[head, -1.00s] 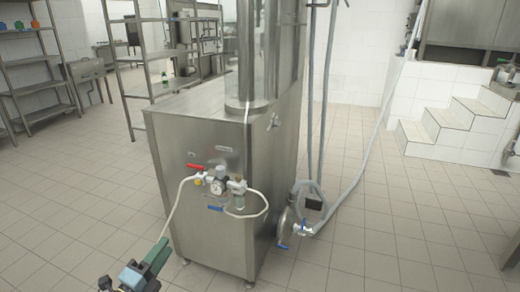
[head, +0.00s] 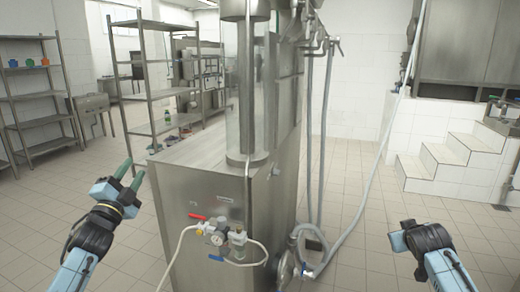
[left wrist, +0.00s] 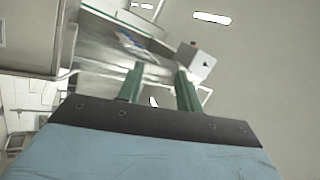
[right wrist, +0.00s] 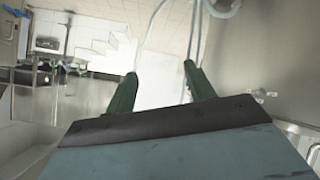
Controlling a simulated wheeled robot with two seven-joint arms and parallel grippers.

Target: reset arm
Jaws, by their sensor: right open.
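My left gripper (head: 130,171) is raised at the left of the head view, with its two green fingers apart and nothing between them. The spread fingers also show in the left wrist view (left wrist: 159,69). My right arm comes in at the lower right of the head view, where its fingers are hidden. In the right wrist view my right gripper (right wrist: 160,69) has its green fingers spread and empty. Both grippers are apart from the steel filling machine (head: 212,185), which stands between them.
The machine's front carries a gauge, a red-handled valve (head: 197,217) and a white hose (head: 178,250) running down. Grey hoses (head: 352,215) hang at its right. Steel shelves (head: 150,62) stand behind on the left, white steps (head: 440,160) on the right.

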